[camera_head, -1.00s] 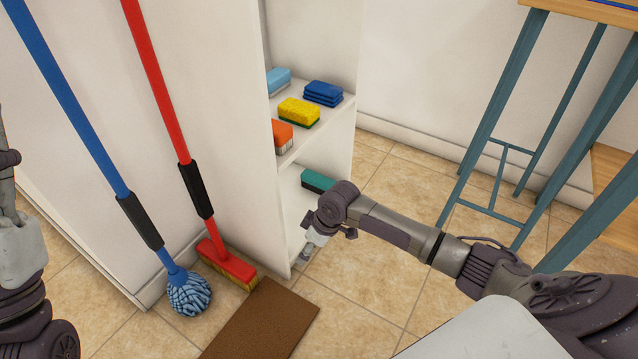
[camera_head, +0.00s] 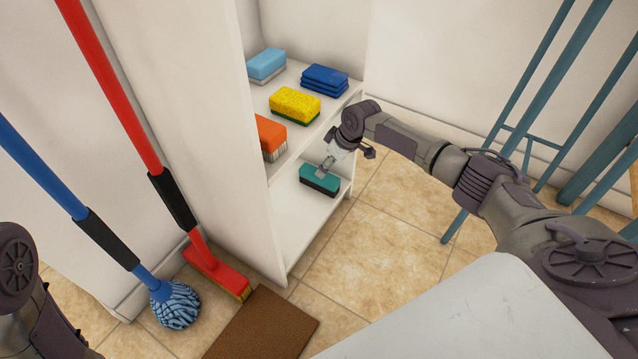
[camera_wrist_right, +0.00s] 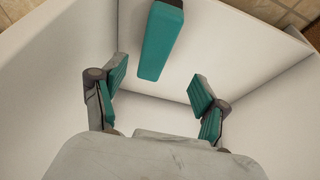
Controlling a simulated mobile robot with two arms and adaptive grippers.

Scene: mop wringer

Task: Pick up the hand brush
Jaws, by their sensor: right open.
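A teal hand brush with a dark underside (camera_head: 319,180) lies on the lower shelf of the white cabinet. My right gripper (camera_head: 326,167) is at this brush, just above its top in the head view. In the right wrist view the teal brush (camera_wrist_right: 160,42) appears beyond the fingertips, roughly in line with the gap between them. The right gripper's teal-padded fingers (camera_wrist_right: 160,88) are spread apart with nothing between them. Whether a fingertip touches the brush is unclear. Only part of my left arm shows at the left edge; its gripper is out of sight.
The upper shelf holds an orange brush (camera_head: 270,136), a yellow sponge (camera_head: 295,103), blue cloths (camera_head: 325,78) and a light blue item (camera_head: 267,65). A red broom (camera_head: 215,272) and blue mop (camera_head: 175,305) lean left. A brown mat (camera_head: 262,325) lies in front. A blue-legged table stands right.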

